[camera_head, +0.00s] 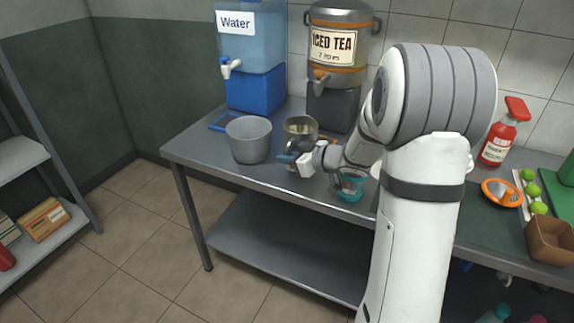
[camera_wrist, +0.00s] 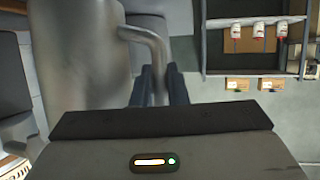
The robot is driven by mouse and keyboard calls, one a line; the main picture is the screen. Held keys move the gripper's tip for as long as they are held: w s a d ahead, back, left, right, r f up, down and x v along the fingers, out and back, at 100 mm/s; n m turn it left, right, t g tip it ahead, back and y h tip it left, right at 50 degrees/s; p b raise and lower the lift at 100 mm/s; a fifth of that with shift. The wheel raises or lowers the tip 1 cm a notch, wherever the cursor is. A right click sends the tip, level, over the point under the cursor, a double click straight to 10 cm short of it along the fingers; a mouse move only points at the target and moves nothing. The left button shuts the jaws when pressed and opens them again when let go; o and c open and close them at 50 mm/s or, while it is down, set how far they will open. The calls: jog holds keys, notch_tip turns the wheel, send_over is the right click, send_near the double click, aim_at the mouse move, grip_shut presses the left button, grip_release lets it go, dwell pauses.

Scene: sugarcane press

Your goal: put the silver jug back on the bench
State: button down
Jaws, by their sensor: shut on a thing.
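The silver jug (camera_head: 299,129) is near the back of the grey metal bench (camera_head: 205,146), in front of the iced tea dispenser. It looks upright, with something pale inside. In the wrist view the jug (camera_wrist: 80,55) fills the upper left, and its handle runs down between my fingers. My gripper (camera_wrist: 158,86) is shut on that handle. In the head view my gripper (camera_head: 288,158) is at the near side of the jug and hides its lower part. I cannot tell whether the jug's base touches the bench.
A grey pot (camera_head: 249,141) stands just left of the jug. The water dispenser (camera_head: 250,60) and the iced tea dispenser (camera_head: 338,60) stand behind. A teal item (camera_head: 350,187) is right of my gripper. A red spray bottle (camera_head: 500,135) and an orange juicer (camera_head: 501,192) are further right.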

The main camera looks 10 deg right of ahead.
jog(key=shift+f, duration=0.8)
jog(key=shift+f, duration=0.1)
jog(key=c, duration=1.4)
grip_release()
jog(key=shift+f, duration=0.1)
jog(key=shift+c, duration=0.2)
